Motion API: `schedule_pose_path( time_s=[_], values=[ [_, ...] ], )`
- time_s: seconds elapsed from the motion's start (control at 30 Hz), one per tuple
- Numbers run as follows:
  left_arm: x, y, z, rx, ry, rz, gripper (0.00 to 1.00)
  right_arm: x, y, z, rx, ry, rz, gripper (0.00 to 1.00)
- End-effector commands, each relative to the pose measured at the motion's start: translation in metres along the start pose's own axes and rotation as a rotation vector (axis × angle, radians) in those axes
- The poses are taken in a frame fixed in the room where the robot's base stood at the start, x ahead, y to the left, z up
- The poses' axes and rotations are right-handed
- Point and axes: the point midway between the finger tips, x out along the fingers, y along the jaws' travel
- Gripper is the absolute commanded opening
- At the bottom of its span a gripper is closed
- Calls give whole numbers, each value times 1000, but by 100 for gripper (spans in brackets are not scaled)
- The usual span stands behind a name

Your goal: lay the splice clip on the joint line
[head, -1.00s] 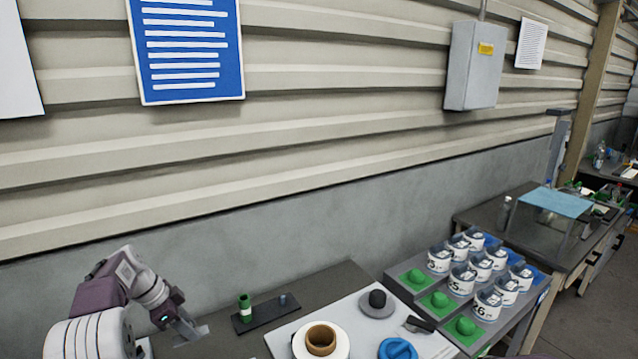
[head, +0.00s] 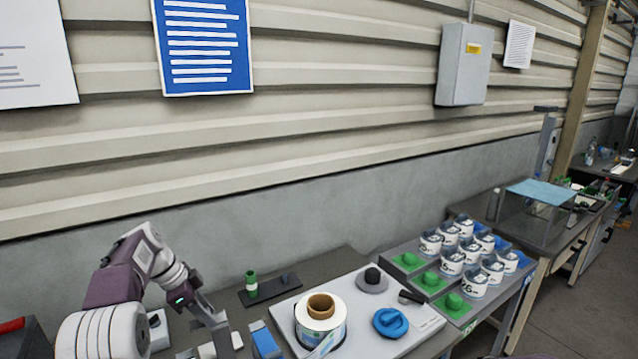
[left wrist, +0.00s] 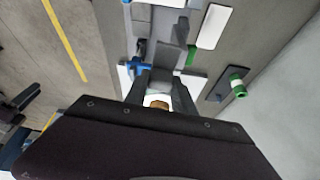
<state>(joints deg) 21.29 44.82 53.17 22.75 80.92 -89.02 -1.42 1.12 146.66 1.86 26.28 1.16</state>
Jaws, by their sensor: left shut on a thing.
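My left gripper (head: 218,325) is at the lower left of the head view, pointing down over the bench left of the label reel. It also shows in the left wrist view (left wrist: 160,70), shut on a small grey piece (left wrist: 172,57), probably the splice clip; its outline is hard to separate from the fingers. The reel (head: 308,332) is white with a brown core and stands on a white plate; some blue-white label shows at its front. I cannot make out a joint line. My right gripper is not in view.
A blue block (head: 265,340) stands between the gripper and reel. Behind is a dark tray (head: 271,291) with a green-and-white post (head: 251,284). Labelled tubs (head: 452,262) stand at right.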

Motion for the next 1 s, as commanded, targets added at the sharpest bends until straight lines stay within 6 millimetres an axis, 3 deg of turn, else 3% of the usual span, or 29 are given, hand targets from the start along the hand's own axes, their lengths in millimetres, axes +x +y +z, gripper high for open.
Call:
schedule_pose_path(
  time_s=[0.23,0.53,0.67,0.8,1.0],
  values=[
    [14,40,-27,35,0,15,0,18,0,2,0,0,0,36],
    [48,102,-41,-57,0,-24,0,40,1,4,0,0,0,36],
    [75,142,-31,-187,-1,-79,0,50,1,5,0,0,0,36],
    [98,173,-9,-353,-1,-147,0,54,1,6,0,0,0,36],
    [121,194,27,-587,-3,-240,0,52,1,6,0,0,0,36]
  ],
)
